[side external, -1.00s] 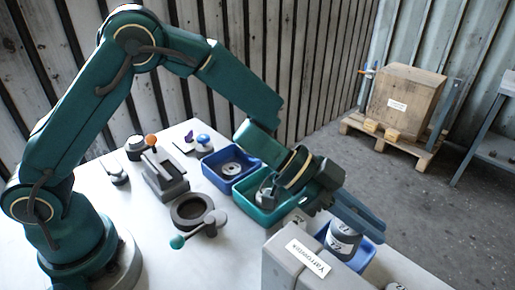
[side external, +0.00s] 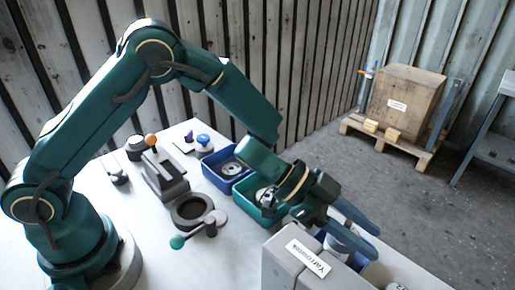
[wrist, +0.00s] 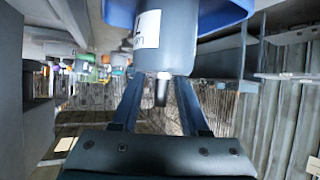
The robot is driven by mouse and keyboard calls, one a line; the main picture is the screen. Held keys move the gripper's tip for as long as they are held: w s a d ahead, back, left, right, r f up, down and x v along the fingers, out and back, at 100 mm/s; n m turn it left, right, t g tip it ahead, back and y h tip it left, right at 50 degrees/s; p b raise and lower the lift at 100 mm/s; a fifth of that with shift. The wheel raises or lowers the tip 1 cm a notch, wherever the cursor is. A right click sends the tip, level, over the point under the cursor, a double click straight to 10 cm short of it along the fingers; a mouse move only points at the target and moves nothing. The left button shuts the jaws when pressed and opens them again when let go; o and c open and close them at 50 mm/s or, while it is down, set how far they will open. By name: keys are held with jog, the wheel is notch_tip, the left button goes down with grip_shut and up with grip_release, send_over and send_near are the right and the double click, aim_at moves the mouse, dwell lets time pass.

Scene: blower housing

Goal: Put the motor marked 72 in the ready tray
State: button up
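A dark grey cylindrical motor (side external: 334,245) with a white label stands at the right blue tray (side external: 372,272), mostly hidden by my gripper and a grey box. It fills the upper middle of the wrist view (wrist: 178,45), with its shaft pointing down in the picture; its number is not readable now. My gripper (side external: 376,243) is open, its two long blue fingers apart at the motor's top. In the wrist view the fingers lie either side of the shaft; contact cannot be told. A teal tray (side external: 279,221) and another blue tray (side external: 205,166) hold parts; no tray label is readable.
Another labelled part (side external: 397,286) is cut off at the bottom edge. A dark ring fixture (side external: 188,222) with a lever and a grey block fixture (side external: 165,185) stand left of the trays.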

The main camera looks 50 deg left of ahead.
jog(key=shift+r, duration=0.2)
jog(key=a+r+n+t+y, duration=0.45)
jog(key=a+r, duration=0.25)
jog(key=a, duration=0.5)
jog(key=a+r+n+t+y, duration=0.35)
jog(key=a+r+y, duration=0.3)
jog(key=a, duration=0.55)
jog(key=s+f+n+g, duration=0.2)
jog(key=s+g, duration=0.1)
jog(key=s, duration=0.6)
jog(key=s+f+n+g, duration=0.2)
jog(key=s+n+g, duration=0.1)
jog(key=s, duration=0.5)
jog(key=shift+s+a+g, duration=0.15)
jog(key=shift+s+g, duration=0.25)
jog(key=shift+g, duration=0.2)
